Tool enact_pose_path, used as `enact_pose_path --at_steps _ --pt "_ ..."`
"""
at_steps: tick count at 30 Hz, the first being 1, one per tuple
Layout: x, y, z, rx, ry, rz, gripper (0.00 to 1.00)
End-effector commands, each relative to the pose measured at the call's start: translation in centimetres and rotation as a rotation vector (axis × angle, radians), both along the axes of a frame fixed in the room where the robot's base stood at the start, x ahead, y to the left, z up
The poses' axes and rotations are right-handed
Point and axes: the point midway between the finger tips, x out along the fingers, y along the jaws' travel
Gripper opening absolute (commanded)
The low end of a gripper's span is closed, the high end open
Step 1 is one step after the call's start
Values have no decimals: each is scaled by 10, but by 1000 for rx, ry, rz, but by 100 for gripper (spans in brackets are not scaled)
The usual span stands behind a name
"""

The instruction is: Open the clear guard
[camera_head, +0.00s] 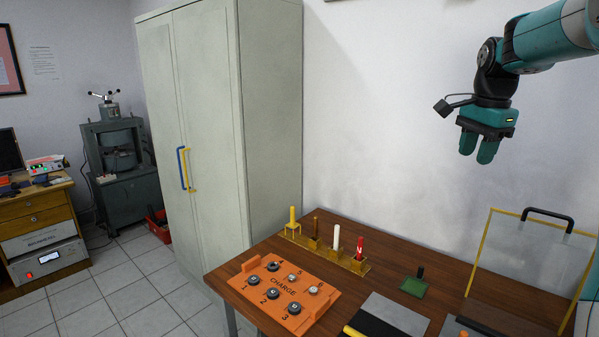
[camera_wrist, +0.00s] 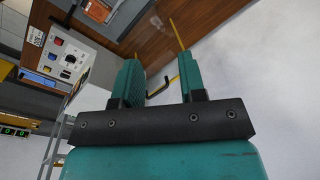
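The clear guard (camera_head: 487,211) is a see-through panel with a yellow frame, at the right end of the brown table in the head view. A black handle (camera_head: 547,215) sits on its top edge. My gripper (camera_head: 476,156) hangs in the air above and left of the guard, fingers down, apart from it. In the wrist view my gripper (camera_wrist: 159,60) has its two teal fingers spread with nothing held between them. The guard's black handle (camera_wrist: 160,87) and yellow frame edge (camera_wrist: 177,34) show beyond the gap. What lies behind the panel is partly cut off.
An orange CHARGE tray (camera_head: 283,288) with numbered discs lies on the table (camera_head: 381,279). Behind it a yellow rack (camera_head: 322,249) holds several upright tools. A green block (camera_head: 414,286) and a grey-black pad (camera_head: 396,314) lie nearer the guard. A white wall stands behind; a cabinet (camera_head: 215,130) stands left.

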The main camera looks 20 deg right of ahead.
Motion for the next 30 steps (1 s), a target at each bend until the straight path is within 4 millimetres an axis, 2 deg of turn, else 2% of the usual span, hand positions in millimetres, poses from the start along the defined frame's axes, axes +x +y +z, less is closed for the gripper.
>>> enact_pose_path --at_steps 1,4,7,9,12,15,18,21,24,30 --pt "6 43 -8 -1 -8 178 38" --pt "7 122 -24 -2 -33 545 38" --pt "-10 199 -42 3 -69 910 38" --pt "-31 249 -57 11 -101 1164 38" --pt "-74 312 -77 27 -155 1513 38" --pt "-120 356 -96 48 -215 1812 38" --pt "-159 383 -110 69 -269 2034 38" --pt "-185 396 -119 82 -308 2169 38" --pt "-196 401 -122 90 -325 2227 38" --pt "-198 401 -123 91 -327 2236 38"
